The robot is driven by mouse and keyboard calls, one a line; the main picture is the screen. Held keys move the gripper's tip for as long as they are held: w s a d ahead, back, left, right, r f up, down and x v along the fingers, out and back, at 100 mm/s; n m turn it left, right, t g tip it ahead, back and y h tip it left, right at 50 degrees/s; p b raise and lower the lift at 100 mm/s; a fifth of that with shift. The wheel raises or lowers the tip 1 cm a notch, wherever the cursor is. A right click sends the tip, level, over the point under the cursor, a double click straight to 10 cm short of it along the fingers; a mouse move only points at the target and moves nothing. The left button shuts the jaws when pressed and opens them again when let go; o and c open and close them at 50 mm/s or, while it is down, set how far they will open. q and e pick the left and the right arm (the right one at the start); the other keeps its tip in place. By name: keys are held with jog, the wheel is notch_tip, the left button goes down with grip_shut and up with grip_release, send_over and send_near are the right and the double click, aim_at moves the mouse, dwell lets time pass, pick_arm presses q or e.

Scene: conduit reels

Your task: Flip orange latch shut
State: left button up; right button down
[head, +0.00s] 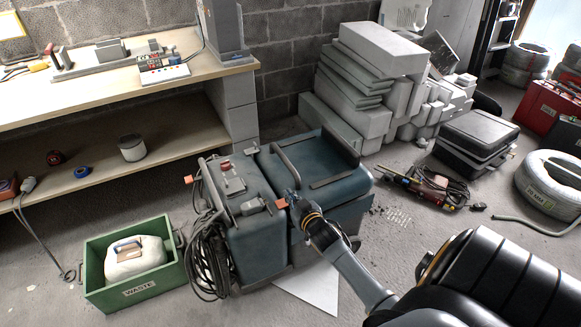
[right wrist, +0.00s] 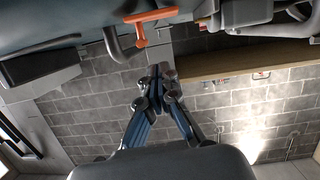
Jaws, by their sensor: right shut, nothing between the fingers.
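A teal machine (head: 262,243) stands on the floor in the middle of the head view. A small orange latch (head: 281,203) is on its top edge, close by my right gripper (head: 294,200). In the right wrist view the orange latch (right wrist: 140,33) shows as a T-shaped piece at the top, next to a grey bent handle. My right gripper (right wrist: 156,75) is shut and empty there, with its tips just below the latch in the picture and seemingly apart from it. A second orange piece (head: 188,179) is on the machine's left side. My left gripper is not in view.
A green waste bin (head: 140,291) holding a white container stands left of the machine, with a black cable coil (head: 210,262) between. A wooden workbench (head: 110,87) is behind. Grey blocks (head: 372,85), black cases (head: 476,136) and conduit reels (head: 549,185) stand to the right.

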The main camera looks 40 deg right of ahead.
jog(key=v, duration=1)
jog(key=shift+s, duration=0.3)
